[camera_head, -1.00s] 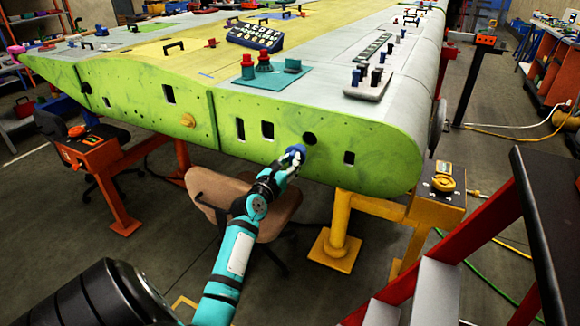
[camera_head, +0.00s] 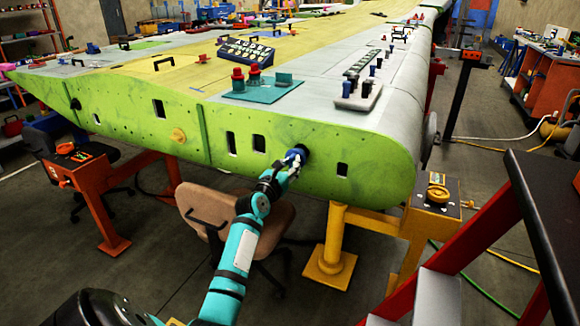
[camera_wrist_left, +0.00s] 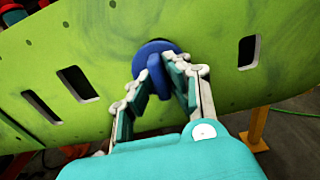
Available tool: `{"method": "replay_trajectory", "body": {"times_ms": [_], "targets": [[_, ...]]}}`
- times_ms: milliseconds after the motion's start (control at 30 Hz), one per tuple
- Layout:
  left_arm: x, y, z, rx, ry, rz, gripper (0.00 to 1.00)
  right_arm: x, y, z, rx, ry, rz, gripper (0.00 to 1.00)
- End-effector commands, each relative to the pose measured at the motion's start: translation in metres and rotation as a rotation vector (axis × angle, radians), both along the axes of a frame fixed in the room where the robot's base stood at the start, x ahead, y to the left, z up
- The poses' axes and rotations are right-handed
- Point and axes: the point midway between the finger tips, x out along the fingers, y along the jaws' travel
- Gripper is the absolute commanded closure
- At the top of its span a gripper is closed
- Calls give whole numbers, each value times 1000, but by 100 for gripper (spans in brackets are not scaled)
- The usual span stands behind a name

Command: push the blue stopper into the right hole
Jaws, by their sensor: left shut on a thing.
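The blue stopper (camera_head: 293,157) is at the round dark hole (camera_head: 304,150) on the right part of the green wing end face (camera_head: 225,170). Part of the hole's dark rim shows above and to the right of it. My left gripper (camera_head: 286,170) is shut on the stopper from below. In the left wrist view the stopper (camera_wrist_left: 153,52) has its wide head against or very near the green face, with its grip between the fingers of my left gripper (camera_wrist_left: 163,80). The head hides most of the hole there, and I cannot tell how deep it sits. My right gripper is out of view.
A yellow round plug (camera_head: 178,135) sits farther left on the face. Rectangular slots (camera_head: 259,144) flank the round hole. A brown chair (camera_head: 240,210) stands under the wing, near my left arm. A yellow stand (camera_head: 335,240) and red-railed steps (camera_head: 435,295) are to the right.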

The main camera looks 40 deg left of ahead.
Motion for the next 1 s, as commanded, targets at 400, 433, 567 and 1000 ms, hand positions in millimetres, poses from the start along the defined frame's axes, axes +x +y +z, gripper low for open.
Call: {"method": "replay_trajectory", "body": {"times_ms": [400, 433, 567, 1000], "targets": [[0, 0, 1, -1, -1, 1, 100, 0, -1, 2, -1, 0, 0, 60], [0, 0, 2, -1, -1, 1, 100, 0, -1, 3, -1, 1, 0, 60], [0, 0, 2, -1, -1, 1, 100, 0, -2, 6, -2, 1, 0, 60], [0, 0, 1, 1, -2, 1, 100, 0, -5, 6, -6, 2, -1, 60]]}}
